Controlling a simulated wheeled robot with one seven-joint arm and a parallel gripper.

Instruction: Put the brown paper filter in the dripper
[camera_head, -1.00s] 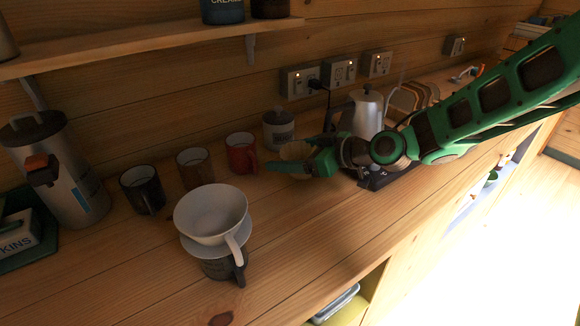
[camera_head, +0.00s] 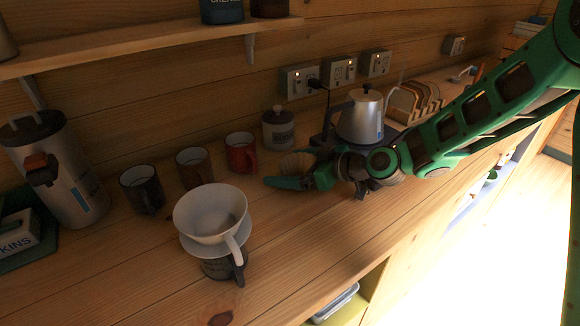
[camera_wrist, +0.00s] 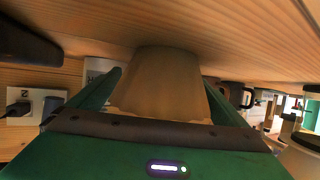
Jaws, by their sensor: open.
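The brown paper filter (camera_head: 298,162) shows in the head view just behind my gripper, partly hidden by it. In the wrist view the filter (camera_wrist: 165,82) is large and lies between my two green fingers, which stand apart on either side of it. My gripper (camera_head: 284,183) is open, low over the counter; I cannot tell whether either finger touches the filter. The white dripper (camera_head: 208,212) sits upright on a dark jug (camera_head: 222,266), to the left of my gripper and nearer the front. The dripper looks empty.
A red mug (camera_head: 241,154), a brown mug (camera_head: 194,168) and a black mug (camera_head: 142,190) stand along the back. A lidded canister (camera_head: 279,130) and a kettle (camera_head: 361,118) stand beyond my gripper. The counter (camera_head: 310,235) right of the dripper is clear.

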